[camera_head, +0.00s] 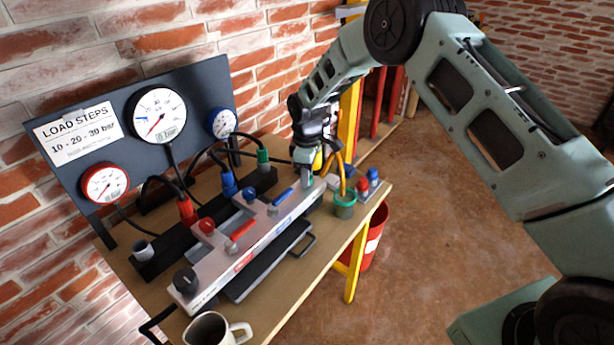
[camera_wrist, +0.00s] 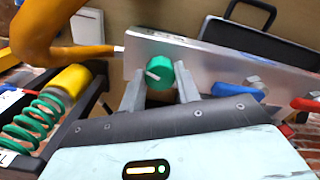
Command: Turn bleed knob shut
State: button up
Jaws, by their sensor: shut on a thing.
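A green round knob (camera_wrist: 160,73) with a pale pointer sits at one end of the grey manifold block (camera_wrist: 215,62) in the wrist view. My gripper (camera_wrist: 160,88) has one finger on each side of this knob and is shut on it. In the head view my gripper (camera_head: 307,170) is at the right end of the manifold (camera_head: 262,232) and mostly hides the green knob. No label naming the bleed knob is readable.
A gauge panel (camera_head: 215,75) stands behind the manifold against a brick wall. A green-rimmed cup (camera_head: 344,208) with an orange hose stands close to my gripper. Hoses with coloured couplings run behind the block. A white mug (camera_head: 208,330) stands at the near end.

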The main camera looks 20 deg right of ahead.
jog(key=m+b, duration=0.1)
jog(key=m, duration=0.2)
jog(key=shift+m, duration=0.4)
jog(key=m, duration=0.3)
jog(key=shift+m+b, duration=0.3)
jog(key=shift+b, duration=0.05)
jog(key=m, duration=0.6)
jog(key=shift+r, duration=0.1)
jog(key=shift+m, duration=0.4)
jog(key=o, duration=1)
jog(key=shift+b, duration=0.3)
notch_tip(320, 180, up, 17)
jog(key=shift+r+b, duration=0.2)
jog(key=shift+b, duration=0.8)
jog(key=shift+s, duration=0.1)
